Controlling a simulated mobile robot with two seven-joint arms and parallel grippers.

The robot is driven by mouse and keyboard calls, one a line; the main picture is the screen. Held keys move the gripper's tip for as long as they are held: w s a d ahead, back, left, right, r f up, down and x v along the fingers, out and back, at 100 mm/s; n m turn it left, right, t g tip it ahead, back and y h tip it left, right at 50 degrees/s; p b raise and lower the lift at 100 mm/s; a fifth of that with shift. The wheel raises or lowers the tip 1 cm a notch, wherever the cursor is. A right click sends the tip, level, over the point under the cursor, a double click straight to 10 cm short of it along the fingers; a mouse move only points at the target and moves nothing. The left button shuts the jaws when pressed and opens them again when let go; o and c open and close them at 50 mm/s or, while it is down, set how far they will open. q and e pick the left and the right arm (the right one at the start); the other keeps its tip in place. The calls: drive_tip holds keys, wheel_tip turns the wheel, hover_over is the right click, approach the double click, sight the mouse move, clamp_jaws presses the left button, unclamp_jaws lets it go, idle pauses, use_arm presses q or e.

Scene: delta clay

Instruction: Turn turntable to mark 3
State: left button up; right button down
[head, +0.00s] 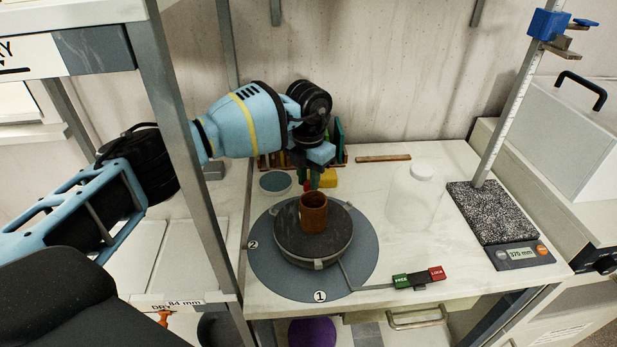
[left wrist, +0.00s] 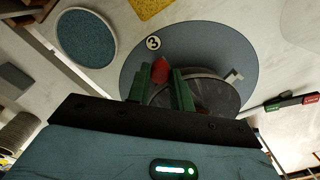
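The turntable has a dark round wheel (head: 312,245) over a blue-grey base disc (head: 262,268). Marks 1 (head: 319,296) and 2 (head: 253,244) show in the head view, and mark 3 (left wrist: 153,43) in the left wrist view. A brown clay pot (head: 313,212) stands on the wheel. A FREE/LOCK block (head: 419,278), green and red, lies to the right. My left gripper (left wrist: 161,72) is at the wheel's back edge, its green fingers on either side of a small red piece (left wrist: 160,69). I cannot tell whether they clamp it. My right gripper is not in view.
A clear jar (head: 414,195) stands right of the turntable. A grey rack post (head: 190,150) stands close by my left arm. Yellow (head: 328,178) and other small items are behind the wheel.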

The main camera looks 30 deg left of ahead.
use_arm(q)
drive_tip(key=o, duration=0.4)
drive_tip(key=shift+r, duration=3.95)
